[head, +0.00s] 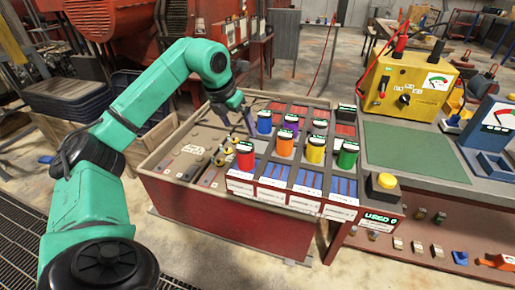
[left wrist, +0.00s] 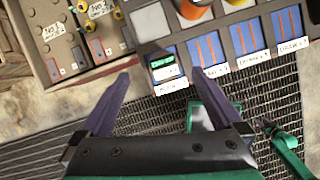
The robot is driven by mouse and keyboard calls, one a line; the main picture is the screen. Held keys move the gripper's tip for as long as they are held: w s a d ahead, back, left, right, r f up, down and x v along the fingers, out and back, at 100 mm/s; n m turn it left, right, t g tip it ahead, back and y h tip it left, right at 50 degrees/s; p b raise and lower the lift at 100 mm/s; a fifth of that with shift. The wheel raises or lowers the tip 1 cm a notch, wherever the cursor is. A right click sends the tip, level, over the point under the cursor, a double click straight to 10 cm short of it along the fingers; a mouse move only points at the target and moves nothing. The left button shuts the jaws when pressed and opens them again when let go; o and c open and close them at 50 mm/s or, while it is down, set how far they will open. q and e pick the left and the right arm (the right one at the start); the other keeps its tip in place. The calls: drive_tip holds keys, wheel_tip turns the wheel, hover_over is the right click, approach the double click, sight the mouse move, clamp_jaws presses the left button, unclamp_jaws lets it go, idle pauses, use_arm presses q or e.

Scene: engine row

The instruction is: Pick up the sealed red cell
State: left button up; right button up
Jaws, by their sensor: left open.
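The red cell (head: 245,157) is a red cylinder with a dark, green-marked top, upright at the front left of a row of coloured cells in the red bench. My left gripper (head: 241,122) is open and empty, above and behind the red cell, apart from it.
Orange (head: 285,145), yellow (head: 316,149) and green (head: 348,154) cells stand right of the red one, blue (head: 264,121) and purple (head: 291,122) behind. A yellow meter box (head: 413,82) and green mat (head: 405,149) are to the right. A beige tray (head: 180,160) lies left.

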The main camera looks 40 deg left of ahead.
sight(244, 145)
use_arm(q)
wheel_tip(244, 145, down, 5)
drive_tip(key=shift+s+d+r+p, duration=0.1)
drive_tip(key=shift+p, duration=0.2)
drive_tip(key=x, duration=0.3)
drive_tip(key=shift+w, duration=0.35)
drive_tip(key=x, duration=0.2)
drive_tip(key=p+x, duration=0.1)
drive_tip(key=x, duration=0.1)
drive_tip(key=shift+s+d, duration=0.15)
drive_tip(key=shift+d, duration=0.05)
drive_tip(key=shift+f, duration=0.3)
drive_tip(key=shift+c, duration=0.6)
drive_tip(key=c, duration=0.6)
drive_tip(key=shift+r, duration=0.1)
clamp_jaws()
use_arm(e)
drive_tip(key=s, duration=0.1)
drive_tip(key=s+r, duration=0.1)
drive_tip(key=s, duration=0.1)
drive_tip(key=s+r, duration=0.1)
drive_tip(key=shift+s, duration=0.25)
